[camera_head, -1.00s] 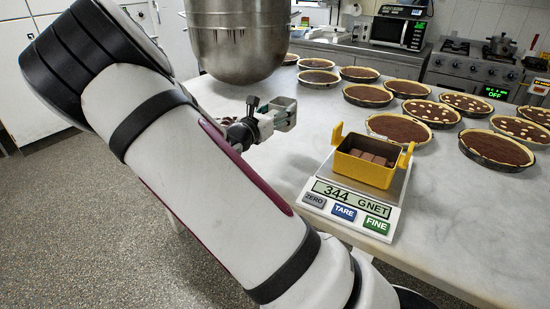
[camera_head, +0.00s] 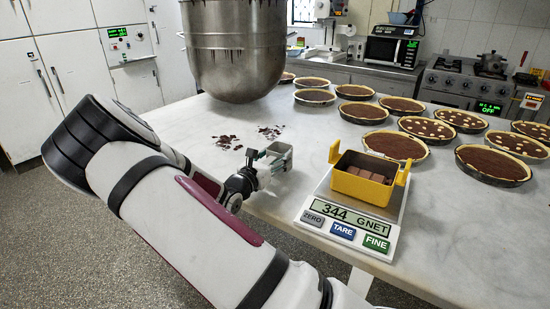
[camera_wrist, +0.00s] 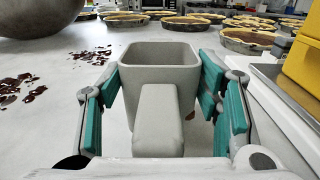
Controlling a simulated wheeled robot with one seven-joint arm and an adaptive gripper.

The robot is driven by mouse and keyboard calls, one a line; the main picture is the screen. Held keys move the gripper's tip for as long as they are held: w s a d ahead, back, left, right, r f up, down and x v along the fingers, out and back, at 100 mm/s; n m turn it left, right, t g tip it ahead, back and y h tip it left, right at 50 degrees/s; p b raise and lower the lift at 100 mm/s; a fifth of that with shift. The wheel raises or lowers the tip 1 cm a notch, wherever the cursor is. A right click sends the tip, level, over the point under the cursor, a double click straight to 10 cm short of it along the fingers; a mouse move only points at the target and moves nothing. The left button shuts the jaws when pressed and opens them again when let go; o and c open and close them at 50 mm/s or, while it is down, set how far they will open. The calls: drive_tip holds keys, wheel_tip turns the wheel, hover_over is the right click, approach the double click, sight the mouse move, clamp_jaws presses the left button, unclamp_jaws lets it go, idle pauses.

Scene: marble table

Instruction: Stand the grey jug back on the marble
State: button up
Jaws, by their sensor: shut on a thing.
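The grey jug (camera_head: 284,151) is a small open-topped, squarish vessel. In the wrist view the jug (camera_wrist: 160,56) looks upright, its opening and empty upper inside showing and its thick handle towards me. My gripper (camera_head: 263,163) is shut on the jug. In the wrist view the teal-padded fingers of my gripper (camera_wrist: 162,90) lie along both sides of it. The jug is low over the marble table (camera_head: 300,255), left of the scale. Its underside is hidden, so I cannot tell whether it touches the marble.
A scale (camera_head: 350,228) bears a yellow tub (camera_head: 362,186) with brown blocks, right of the jug. Chocolate shavings (camera_head: 225,142) lie left and behind. A large steel bowl (camera_head: 236,60) hangs behind. Several chocolate tarts (camera_head: 395,146) fill the back right. Bare marble surrounds the jug's front.

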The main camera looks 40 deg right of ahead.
drive_tip(key=shift+f, duration=0.15)
drive_tip(key=shift+f, duration=0.1)
drive_tip(key=o, duration=1.2)
drive_tip(key=shift+f+b, duration=0.15)
drive_tip(key=shift+b, duration=0.25)
